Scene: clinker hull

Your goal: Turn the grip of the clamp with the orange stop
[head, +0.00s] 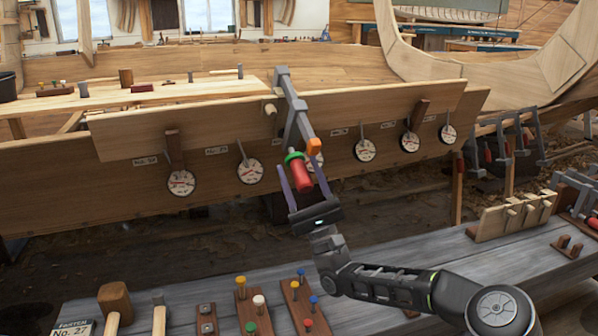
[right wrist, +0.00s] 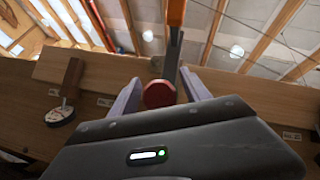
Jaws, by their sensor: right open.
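A grey bar clamp (head: 287,84) hooks over the upper plank of the hull at the middle of the head view. Its orange stop (head: 314,146) sits at the lower right end of the bar. Its red grip (head: 299,174), with a green ring above, hangs below. My right gripper (head: 302,192) is open, its two pale purple fingers on either side of the red grip. In the right wrist view the red grip (right wrist: 159,94) shows end-on between the fingers (right wrist: 158,98), with the orange stop (right wrist: 176,12) above. Whether the fingers touch the grip cannot be told. My left gripper is not in view.
Several round dials (head: 250,171) hang along the hull plank (head: 60,180) on both sides of the clamp. A grey bench (head: 400,275) in front carries a mallet (head: 115,300), coloured pegs and a wooden rack (head: 515,214). More clamps (head: 500,145) hang at right.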

